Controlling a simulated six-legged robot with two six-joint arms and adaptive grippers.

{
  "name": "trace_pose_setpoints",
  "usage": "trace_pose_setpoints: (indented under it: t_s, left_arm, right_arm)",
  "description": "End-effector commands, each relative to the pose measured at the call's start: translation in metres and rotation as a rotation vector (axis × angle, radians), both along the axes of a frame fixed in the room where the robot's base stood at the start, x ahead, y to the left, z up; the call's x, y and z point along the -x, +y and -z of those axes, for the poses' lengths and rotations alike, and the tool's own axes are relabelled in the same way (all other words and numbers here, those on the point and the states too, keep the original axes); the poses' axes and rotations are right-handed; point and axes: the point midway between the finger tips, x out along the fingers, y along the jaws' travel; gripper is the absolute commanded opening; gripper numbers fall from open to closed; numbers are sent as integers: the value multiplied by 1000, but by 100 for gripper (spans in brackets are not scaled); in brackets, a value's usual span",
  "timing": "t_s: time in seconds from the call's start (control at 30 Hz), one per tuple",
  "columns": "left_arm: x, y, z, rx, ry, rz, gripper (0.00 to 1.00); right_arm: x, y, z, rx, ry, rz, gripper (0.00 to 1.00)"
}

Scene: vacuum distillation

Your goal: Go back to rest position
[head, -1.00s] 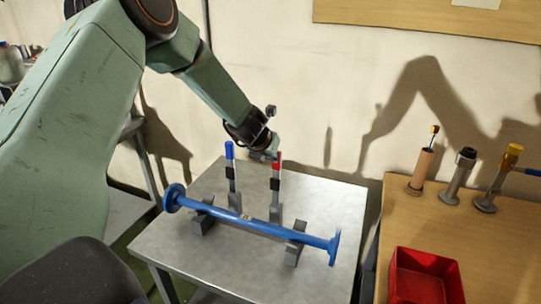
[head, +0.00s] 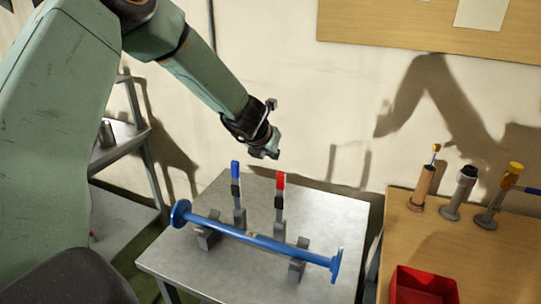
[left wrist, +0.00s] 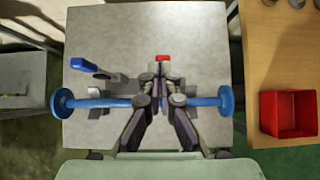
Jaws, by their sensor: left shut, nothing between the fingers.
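My left gripper (head: 266,151) is shut and empty in the head view, raised above the metal table (head: 335,215) near the wall. In the left wrist view my shut fingers (left wrist: 162,92) cover the middle of the blue flanged column (left wrist: 205,101). The red top (left wrist: 162,58) shows just beyond them. My right gripper is not in view.
The blue column lies across two grey supports (head: 299,260). A blue-topped tool (head: 236,190) stands upright behind it. A wooden bench (head: 400,235) at right holds a red bin (head: 423,285) and several upright tools. A shelf (head: 125,140) stands at left.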

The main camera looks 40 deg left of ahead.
Motion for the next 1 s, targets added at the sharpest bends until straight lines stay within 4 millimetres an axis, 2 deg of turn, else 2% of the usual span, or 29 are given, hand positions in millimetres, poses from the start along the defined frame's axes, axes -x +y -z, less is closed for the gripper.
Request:
trace_pose_setpoints:
  t_s: [0.67,0.77,0.83,0.97,1.0]
  left_arm:
    - [2,-6,-1,-14,3,17,0]
    - [3,-3,-2,-89,15,86,0]
    - [4,0,-1,-208,38,190,0]
    - [18,-2,9,-491,117,471,0]
    - [25,-5,18,-585,150,572,0]
  right_arm:
    - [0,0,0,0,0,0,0]
    - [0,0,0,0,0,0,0]
    - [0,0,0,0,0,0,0]
    - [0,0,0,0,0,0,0]
    - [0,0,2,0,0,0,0]
